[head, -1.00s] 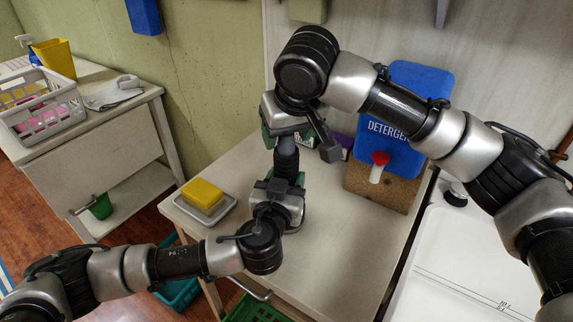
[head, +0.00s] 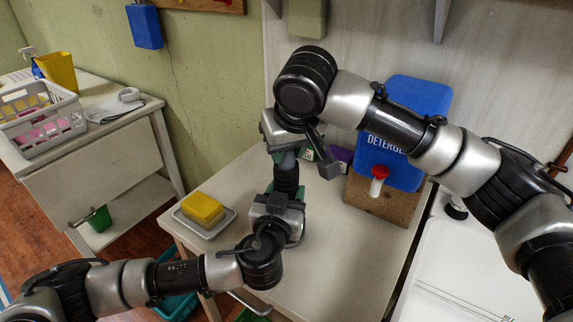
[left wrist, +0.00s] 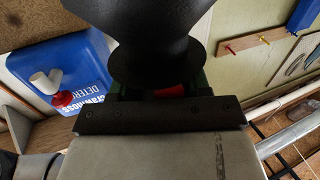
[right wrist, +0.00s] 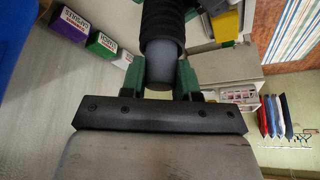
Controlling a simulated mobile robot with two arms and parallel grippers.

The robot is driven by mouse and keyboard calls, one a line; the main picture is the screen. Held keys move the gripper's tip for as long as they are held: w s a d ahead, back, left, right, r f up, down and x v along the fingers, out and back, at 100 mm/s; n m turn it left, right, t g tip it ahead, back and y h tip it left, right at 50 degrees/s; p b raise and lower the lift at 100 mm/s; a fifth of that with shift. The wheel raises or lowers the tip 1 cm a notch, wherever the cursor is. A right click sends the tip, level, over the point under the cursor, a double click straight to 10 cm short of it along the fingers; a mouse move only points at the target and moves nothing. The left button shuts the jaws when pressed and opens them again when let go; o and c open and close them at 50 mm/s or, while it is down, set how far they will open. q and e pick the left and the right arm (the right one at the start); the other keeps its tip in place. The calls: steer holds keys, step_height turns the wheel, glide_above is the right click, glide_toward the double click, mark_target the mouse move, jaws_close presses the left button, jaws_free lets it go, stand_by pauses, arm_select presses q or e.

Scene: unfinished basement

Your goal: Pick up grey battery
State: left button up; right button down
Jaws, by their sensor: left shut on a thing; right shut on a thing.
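A black flashlight-like thing with a ribbed grip (head: 286,178) stands about upright between my two grippers, above the white table (head: 335,235). My right gripper (head: 286,152) is above, its green fingers shut around the smooth grey cylindrical end (right wrist: 161,66). I cannot tell whether this grey end is the battery or a cap; no separate grey battery shows. My left gripper (head: 284,194) is below, shut at the flared black head (left wrist: 155,65), which hides most of its fingers in the left wrist view.
A blue detergent container (head: 405,165) with a red tap stands on a brown block (head: 380,197) at the table's right rear. A yellow sponge (head: 203,209) lies on a dish (head: 225,222) at the left edge. Small boxes (right wrist: 75,30) stand behind the grippers. A side table holds a white basket (head: 72,128).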

step_height(320, 180, up, 18)
stand_by(0.4)
arm_select(q)
steer(key=o, duration=1.2)
steer(key=shift+c, duration=0.2)
